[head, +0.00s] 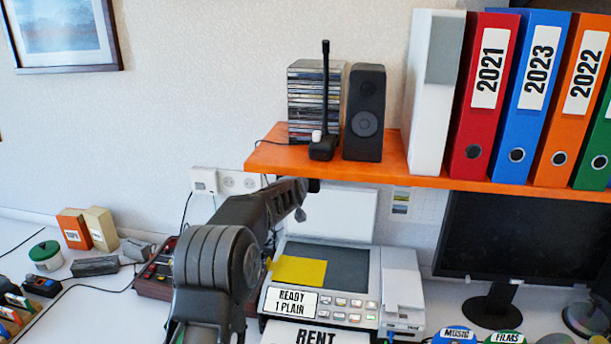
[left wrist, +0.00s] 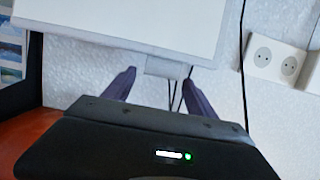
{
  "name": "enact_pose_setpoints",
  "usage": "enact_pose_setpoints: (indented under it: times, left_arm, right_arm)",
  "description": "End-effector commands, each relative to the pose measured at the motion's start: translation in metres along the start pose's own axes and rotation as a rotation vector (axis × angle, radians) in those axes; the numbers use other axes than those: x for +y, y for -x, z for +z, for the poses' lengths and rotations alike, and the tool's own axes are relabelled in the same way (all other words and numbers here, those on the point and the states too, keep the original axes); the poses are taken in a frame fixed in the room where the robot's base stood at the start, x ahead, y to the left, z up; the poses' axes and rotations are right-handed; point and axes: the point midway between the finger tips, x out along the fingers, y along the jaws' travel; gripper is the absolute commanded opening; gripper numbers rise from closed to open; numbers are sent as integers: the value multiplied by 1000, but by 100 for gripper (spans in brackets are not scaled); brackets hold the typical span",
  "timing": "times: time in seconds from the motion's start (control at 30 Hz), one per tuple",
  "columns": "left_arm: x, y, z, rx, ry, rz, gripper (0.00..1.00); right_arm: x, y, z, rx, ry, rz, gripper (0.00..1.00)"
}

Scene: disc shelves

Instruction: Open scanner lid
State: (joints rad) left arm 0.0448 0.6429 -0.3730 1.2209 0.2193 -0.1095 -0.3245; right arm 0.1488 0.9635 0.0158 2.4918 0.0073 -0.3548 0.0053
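The scanner (head: 385,285) stands on the desk, its white lid (head: 345,215) raised roughly upright at the back. A yellow sheet (head: 299,271) lies on the dark glass. The lid also fills the top of the left wrist view (left wrist: 140,20), with a small light tab (left wrist: 166,67) at its edge. My left gripper (left wrist: 163,84) is open, its two dark fingers apart, one on each side of the tab. I cannot tell whether they touch it. In the head view my left arm reaches to the lid's upper left, and its fingertips are not clear. My right gripper is not in view.
The orange shelf (head: 390,168) overhangs the lid and carries a speaker (head: 364,112), stacked discs (head: 301,101), an antenna device (head: 323,148) and several binders (head: 487,97). A monitor (head: 515,236) stands at the right. A wall socket (head: 229,181) with cables is left of the lid.

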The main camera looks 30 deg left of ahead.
Motion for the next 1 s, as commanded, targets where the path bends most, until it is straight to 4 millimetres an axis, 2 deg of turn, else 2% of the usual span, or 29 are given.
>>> enact_pose_setpoints:
  times: [0.27, 0.43, 0.57, 0.83, 1.0]
  left_arm:
    - [0, 0, 3, -6, -1, 0, 69]
    - [1, 7, 3, -6, -1, 1, 69]
    - [1, 22, 4, -4, 0, 2, 69]
    - [2, 64, 1, -2, 1, 3, 69]
    - [0, 76, 2, -5, -1, 1, 69]
  right_arm:
    - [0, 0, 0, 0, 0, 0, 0]
    - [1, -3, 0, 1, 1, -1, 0]
    - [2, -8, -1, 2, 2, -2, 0]
    - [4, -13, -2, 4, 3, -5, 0]
    - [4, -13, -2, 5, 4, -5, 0]
